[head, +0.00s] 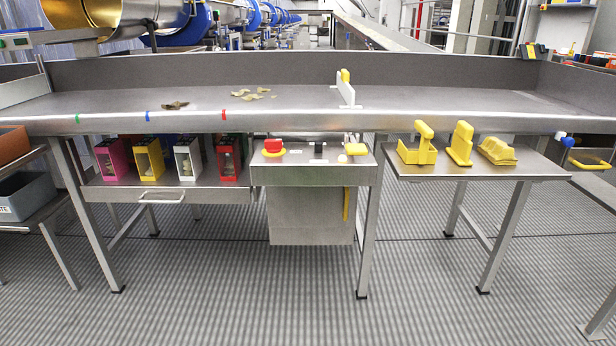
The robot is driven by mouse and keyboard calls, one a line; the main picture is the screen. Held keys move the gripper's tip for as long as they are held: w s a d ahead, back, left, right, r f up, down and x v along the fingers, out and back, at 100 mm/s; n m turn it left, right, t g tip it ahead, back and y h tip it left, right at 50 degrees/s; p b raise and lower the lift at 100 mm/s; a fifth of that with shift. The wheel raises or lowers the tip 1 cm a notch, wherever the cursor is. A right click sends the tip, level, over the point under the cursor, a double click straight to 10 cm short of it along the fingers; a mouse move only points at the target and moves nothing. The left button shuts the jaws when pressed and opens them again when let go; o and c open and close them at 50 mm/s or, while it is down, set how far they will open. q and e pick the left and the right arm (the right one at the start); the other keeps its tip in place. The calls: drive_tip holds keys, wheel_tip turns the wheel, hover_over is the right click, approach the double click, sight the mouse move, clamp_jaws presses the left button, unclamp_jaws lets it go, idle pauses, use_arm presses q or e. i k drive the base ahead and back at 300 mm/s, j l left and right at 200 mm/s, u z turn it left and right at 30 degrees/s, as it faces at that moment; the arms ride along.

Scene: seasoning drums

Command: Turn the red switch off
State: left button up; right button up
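The red switch (273,146) is a red knob on a yellow base. It sits at the left of the top of a grey metal control box (312,174), under the front edge of the long steel table. Its on or off position is too small to tell. A small black part (319,148) and a yellow part (356,149) sit further right on the same box. Neither of my grippers shows in the head view.
A steel table (200,101) with some loose flakes (252,94) runs across above the box. Coloured holders, including a pink one (112,158), stand on a shelf at left. Yellow tools (417,146) stand on a side table at right. The floor in front is clear.

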sight(271, 145)
drive_tip(key=i+l+u, duration=0.2)
drive_tip(key=i+l, duration=0.25)
drive_tip(key=i+l+u, duration=0.25)
drive_tip(key=l, duration=0.35)
drive_tip(key=i, duration=0.1)
